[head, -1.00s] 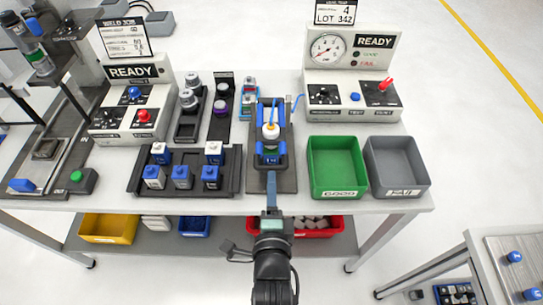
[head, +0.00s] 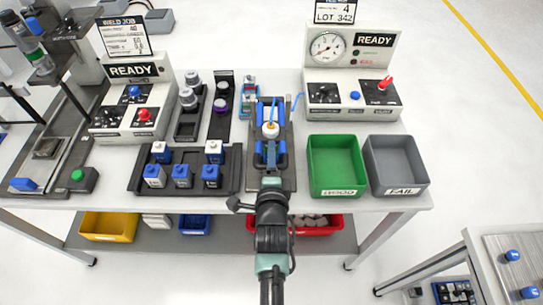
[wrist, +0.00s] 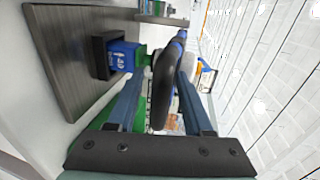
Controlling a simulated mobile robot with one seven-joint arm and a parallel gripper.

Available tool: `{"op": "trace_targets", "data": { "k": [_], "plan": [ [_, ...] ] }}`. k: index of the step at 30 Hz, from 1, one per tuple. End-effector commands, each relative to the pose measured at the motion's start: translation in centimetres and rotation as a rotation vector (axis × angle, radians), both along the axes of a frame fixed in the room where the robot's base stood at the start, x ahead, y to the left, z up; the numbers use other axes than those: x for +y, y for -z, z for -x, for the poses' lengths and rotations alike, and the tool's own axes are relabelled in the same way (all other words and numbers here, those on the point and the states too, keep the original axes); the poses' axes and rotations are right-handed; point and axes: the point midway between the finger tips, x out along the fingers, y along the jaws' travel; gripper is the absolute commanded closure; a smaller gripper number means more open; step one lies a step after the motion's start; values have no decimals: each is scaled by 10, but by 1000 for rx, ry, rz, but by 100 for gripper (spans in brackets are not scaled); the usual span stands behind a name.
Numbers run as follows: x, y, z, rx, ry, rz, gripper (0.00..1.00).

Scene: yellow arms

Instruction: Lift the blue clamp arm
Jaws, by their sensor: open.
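The blue clamp arm (head: 284,148) is part of a fixture on a dark plate (head: 285,184), around a white-capped part (head: 270,130) with a thin tube. My gripper (head: 270,165) is at the front of this fixture and hides part of it. In the wrist view, a black bar with blue parts (wrist: 161,92), which looks like the clamp arm's handle, lies between the two open fingers of my gripper (wrist: 163,80). I cannot tell whether either finger touches it. A blue block (wrist: 122,55) in a black holder shows to the left.
A green bin (head: 335,190) and a grey bin (head: 397,188) stand right of the fixture. A black tray (head: 185,190) with several blue-and-white blocks stands left. A tester with a gauge (head: 350,70) stands behind.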

Motion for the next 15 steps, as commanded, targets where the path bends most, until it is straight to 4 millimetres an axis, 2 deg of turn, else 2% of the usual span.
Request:
{"op": "trace_targets", "data": {
  "k": [1, 2, 9, 15],
  "plan": [
    [0, 0, 0, 0, 0, 0, 49],
    [0, 0, 0, 0, 0, 0, 55],
    [0, 0, 0, 0, 0, 0, 98],
    [0, 0, 0, 0, 0, 0, 100]
  ]
}}
